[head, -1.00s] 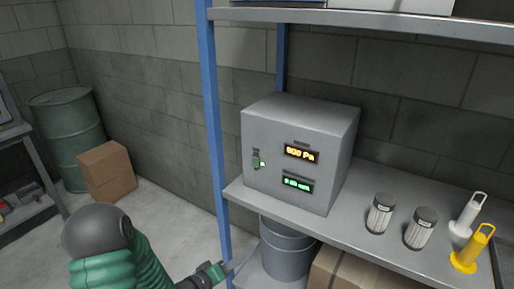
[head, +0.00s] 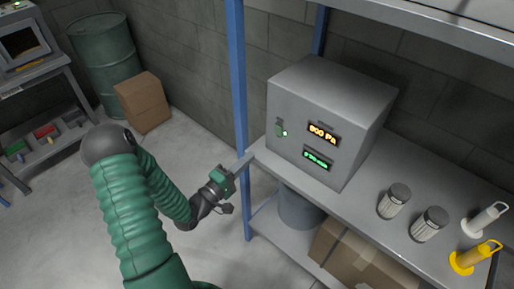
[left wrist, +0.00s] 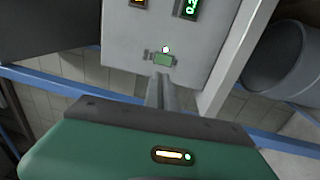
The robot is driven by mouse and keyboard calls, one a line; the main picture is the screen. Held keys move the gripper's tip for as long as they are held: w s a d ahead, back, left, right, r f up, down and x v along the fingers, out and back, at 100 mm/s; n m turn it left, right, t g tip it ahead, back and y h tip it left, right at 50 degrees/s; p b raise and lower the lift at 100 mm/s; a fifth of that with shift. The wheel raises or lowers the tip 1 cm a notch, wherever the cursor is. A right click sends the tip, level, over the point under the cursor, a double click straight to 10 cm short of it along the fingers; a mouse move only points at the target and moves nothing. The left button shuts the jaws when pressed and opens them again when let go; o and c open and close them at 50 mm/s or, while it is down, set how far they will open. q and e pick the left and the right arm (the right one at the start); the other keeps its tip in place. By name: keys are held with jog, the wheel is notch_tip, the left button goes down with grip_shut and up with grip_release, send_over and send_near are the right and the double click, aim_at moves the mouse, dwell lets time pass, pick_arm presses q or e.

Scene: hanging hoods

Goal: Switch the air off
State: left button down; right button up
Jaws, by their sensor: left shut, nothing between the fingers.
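A grey metal box (head: 315,115) stands on the shelf, with an orange display (head: 323,134) reading about 800 Pa and a green display (head: 316,159) below it, too blurred to read. A small green switch (head: 280,130) with a lit white dot beside it is on the left of the box's front face. In the left wrist view the switch (left wrist: 162,60) lies just beyond my fingertips. My left gripper (head: 250,159) is shut and empty, in front of the shelf's left corner, below and left of the switch. Contact with the switch cannot be made out. My right gripper is out of view.
A blue post (head: 238,80) rises close behind my left gripper. Two filter canisters (head: 394,201), a white-handled item (head: 484,219) and a yellow one (head: 474,258) stand right on the shelf (head: 350,210). A cardboard box (head: 350,255) is underneath.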

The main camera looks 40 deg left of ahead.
aim_at(278, 130)
pick_arm(q)
jog(key=w, duration=0.4)
jog(key=w+r+p, duration=0.1)
jog(key=w, duration=0.3)
jog(key=w+d, duration=0.1)
jog(key=w, duration=0.3)
jog(key=shift+w+r+p, duration=0.15)
jog(key=shift+r+p, duration=0.1)
jog(key=shift+p, duration=0.15)
